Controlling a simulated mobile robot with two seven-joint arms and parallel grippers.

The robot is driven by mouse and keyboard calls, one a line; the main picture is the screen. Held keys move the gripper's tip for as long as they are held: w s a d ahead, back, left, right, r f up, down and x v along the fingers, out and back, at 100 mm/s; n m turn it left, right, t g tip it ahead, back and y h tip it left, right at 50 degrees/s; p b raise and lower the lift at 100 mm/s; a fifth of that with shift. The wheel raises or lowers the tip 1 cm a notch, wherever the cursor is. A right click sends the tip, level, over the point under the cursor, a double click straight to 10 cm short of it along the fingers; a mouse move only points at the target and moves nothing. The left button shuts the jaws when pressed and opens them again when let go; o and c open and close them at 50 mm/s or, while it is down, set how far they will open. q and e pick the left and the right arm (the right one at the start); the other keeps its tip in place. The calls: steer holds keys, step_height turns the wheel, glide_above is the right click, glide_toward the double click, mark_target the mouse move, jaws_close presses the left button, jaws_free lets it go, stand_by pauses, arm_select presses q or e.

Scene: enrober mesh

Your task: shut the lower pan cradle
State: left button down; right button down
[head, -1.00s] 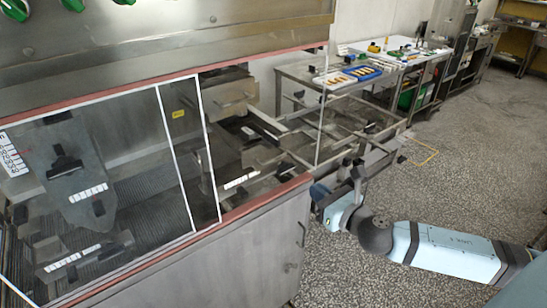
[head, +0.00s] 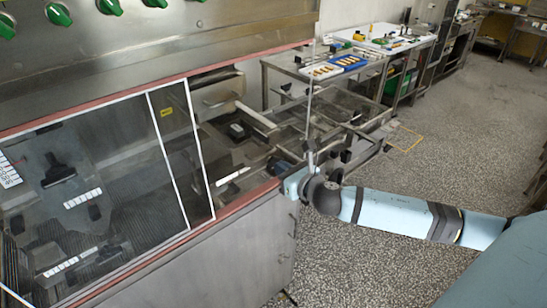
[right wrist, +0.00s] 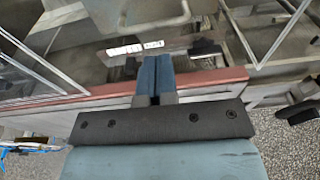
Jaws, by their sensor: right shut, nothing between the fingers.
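What looks like the pan cradle is an open grey metal frame (head: 352,122) sticking out from the right end of the steel machine; I cannot tell its lower part apart from the other rails. My right gripper (head: 279,168) reaches over the red-edged rim at the machine's right end, left of and nearer than the frame's outer end. In the right wrist view, its blue fingers (right wrist: 155,64) are together and empty, over the red rim (right wrist: 215,77). Metal bars and a white label strip (right wrist: 135,47) lie beyond the tips; contact is unclear. My left gripper is out of view.
The machine's clear panel (head: 90,180) and steel side (head: 235,250) stand at the left. A table (head: 290,68) with white and blue trays is behind the frame. Speckled floor (head: 450,130) is open on the right.

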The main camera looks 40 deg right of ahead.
mark_target(267, 154)
steer(key=w, duration=0.3)
steer(key=shift+w+a+r+p, duration=0.1)
steer(key=shift+w+r+p, duration=0.25)
steer(key=shift+w+p, duration=0.05)
steer(key=w+p, duration=0.1)
steer(key=w, duration=0.2)
steer(key=shift+w+a+r, duration=0.1)
steer(key=shift+w+r, duration=0.05)
steer(key=shift+w, duration=0.5)
